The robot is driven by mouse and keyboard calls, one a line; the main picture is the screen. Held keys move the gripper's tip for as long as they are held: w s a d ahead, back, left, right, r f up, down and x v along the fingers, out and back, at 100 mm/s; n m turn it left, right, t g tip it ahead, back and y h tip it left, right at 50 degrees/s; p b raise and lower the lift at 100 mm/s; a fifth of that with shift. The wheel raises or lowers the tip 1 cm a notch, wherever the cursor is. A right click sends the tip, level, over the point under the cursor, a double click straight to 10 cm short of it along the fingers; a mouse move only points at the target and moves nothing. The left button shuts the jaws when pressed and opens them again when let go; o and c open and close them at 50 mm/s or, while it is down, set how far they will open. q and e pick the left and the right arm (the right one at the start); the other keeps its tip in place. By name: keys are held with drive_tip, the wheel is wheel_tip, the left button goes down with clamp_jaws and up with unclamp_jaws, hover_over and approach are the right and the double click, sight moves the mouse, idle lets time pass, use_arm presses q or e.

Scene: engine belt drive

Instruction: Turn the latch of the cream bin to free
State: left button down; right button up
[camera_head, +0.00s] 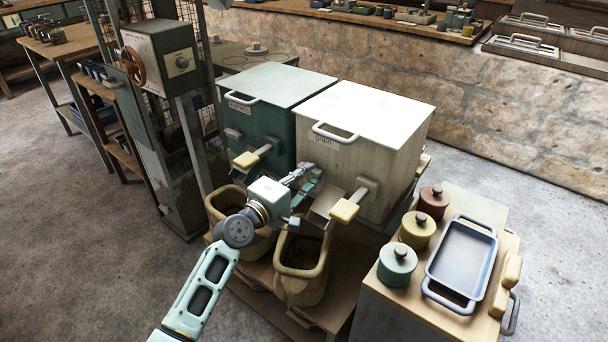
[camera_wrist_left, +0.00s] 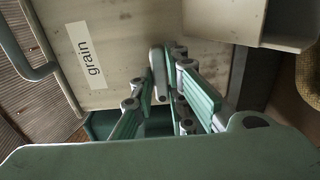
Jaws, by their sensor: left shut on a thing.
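The cream bin (camera_head: 378,145) stands right of the green bin, with a white lid and a "grain" label; its front also shows in the left wrist view (camera_wrist_left: 120,60). My left gripper (camera_head: 303,176) is at the left part of the bin's front, below the label. In the left wrist view the gripper (camera_wrist_left: 165,75) is shut on a small upright grey latch (camera_wrist_left: 157,62). The latch is mostly hidden behind the gripper in the head view. Its exact turn angle is hard to tell. My right gripper is not in view.
The green bin (camera_head: 272,88) stands close on the left. A cream-tipped lever (camera_head: 344,210) sticks out right of my gripper. Open sacks (camera_head: 302,254) stand below. A side cabinet with canisters (camera_head: 397,262) and a tray (camera_head: 462,262) is at right.

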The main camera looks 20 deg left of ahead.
use_arm(q)
drive_tip(key=shift+m, duration=0.3)
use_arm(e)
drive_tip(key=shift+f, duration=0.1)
use_arm(q)
drive_tip(key=shift+f+m+p, duration=0.1)
drive_tip(key=shift+m+p, duration=1.6)
drive_tip(key=shift+m, duration=7.1)
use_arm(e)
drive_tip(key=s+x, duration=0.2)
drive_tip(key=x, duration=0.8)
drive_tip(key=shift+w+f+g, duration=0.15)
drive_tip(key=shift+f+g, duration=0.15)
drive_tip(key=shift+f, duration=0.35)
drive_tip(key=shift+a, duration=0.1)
use_arm(q)
drive_tip(key=c, duration=1.7)
unclamp_jaws()
drive_tip(key=shift+c, duration=0.2)
drive_tip(key=v, duration=1.2)
